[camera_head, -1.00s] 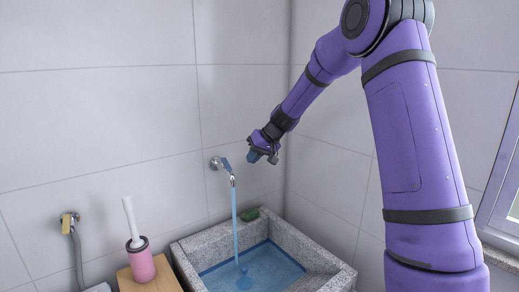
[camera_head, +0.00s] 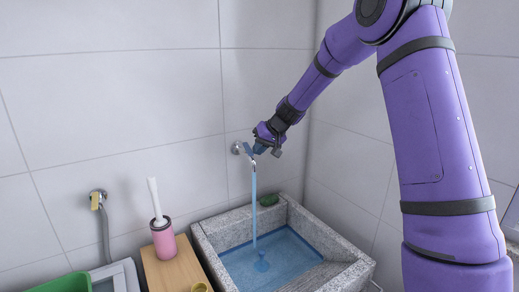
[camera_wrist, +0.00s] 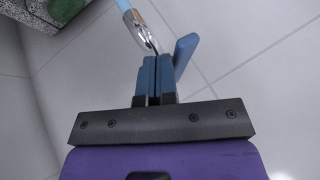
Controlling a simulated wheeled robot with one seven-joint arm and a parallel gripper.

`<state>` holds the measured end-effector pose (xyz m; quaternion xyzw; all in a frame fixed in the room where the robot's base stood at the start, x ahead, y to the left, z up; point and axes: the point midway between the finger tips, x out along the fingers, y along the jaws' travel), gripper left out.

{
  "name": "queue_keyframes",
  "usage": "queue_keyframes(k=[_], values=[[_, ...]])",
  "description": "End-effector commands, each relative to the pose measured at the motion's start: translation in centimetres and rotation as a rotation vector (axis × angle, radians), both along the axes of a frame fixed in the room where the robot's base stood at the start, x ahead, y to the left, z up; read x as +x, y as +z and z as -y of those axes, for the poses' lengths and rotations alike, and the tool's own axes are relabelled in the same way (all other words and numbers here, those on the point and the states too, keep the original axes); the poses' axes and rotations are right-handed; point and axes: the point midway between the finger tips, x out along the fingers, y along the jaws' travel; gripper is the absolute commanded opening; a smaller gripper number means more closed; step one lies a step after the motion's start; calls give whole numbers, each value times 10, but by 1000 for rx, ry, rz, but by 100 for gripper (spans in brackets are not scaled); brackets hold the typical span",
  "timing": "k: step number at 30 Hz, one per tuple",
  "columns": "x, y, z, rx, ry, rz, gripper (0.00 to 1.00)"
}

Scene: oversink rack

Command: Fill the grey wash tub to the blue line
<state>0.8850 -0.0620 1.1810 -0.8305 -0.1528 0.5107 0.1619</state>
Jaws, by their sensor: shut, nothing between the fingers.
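The grey speckled tub (camera_head: 210,256) stands in the corner under a chrome tap (camera_head: 238,148). A blue stream of water (camera_head: 254,205) runs from the tap into the pool (camera_head: 250,262). The blue line (camera_head: 302,241) shows on the tub's inner wall, close to the water's edge; I cannot tell the exact gap. My gripper (camera_head: 262,147) is shut and empty, right by the tap's blue lever. In the wrist view, the blue fingers (camera_wrist: 155,78) are together, with the lever (camera_wrist: 185,54) just to their right and the chrome spout (camera_wrist: 138,34) beyond the tips. Whether they touch is unclear.
A green item (camera_head: 268,200) sits on the tub's back rim. A wooden stand (camera_head: 172,270) to the left holds a pink brush holder (camera_head: 163,240) with a white-handled brush. A wall hose fitting (camera_head: 98,200) and a green container (camera_head: 65,284) are farther left.

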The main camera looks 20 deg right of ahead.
Motion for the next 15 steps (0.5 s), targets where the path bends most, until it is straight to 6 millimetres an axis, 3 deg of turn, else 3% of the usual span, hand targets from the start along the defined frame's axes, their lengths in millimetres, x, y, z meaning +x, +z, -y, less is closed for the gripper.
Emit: queue_keyframes(k=[15], values=[[-2, 0, -9, 0, -96, 0, 0]])
